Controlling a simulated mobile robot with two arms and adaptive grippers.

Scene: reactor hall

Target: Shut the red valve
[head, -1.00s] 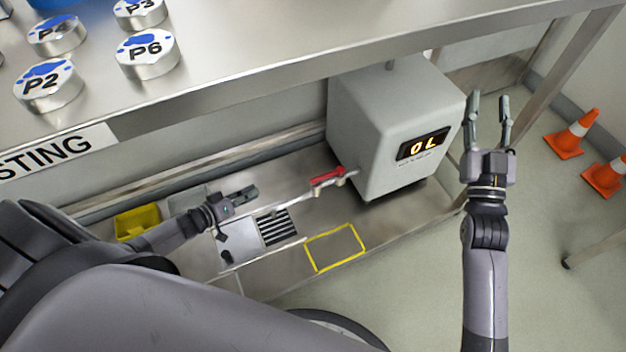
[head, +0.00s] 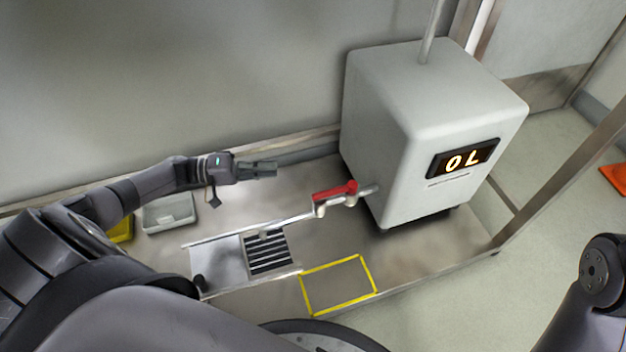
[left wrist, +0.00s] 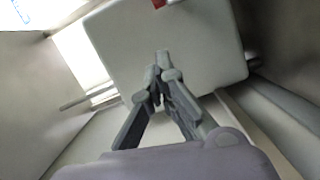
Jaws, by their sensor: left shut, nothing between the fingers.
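The red valve (head: 335,192) is a red lever on a small metal tap. The tap comes out of the left side of a grey box-shaped tank (head: 410,130). The tank's display (head: 464,158) reads "0 L". My left gripper (head: 274,169) is shut and empty, to the left of the red lever and apart from it. In the left wrist view its closed fingers (left wrist: 162,62) point at the tank's side, and a bit of red (left wrist: 159,3) shows at the top edge. My right gripper is out of the head view; only part of my right arm shows at the lower right.
A drain grate (head: 267,252) lies in the metal bench left of the tap. A yellow outlined square (head: 338,286) is marked in front. A grey tray (head: 169,213) and a yellow bin (head: 122,230) stand at the left. An orange cone (head: 615,178) is at the far right.

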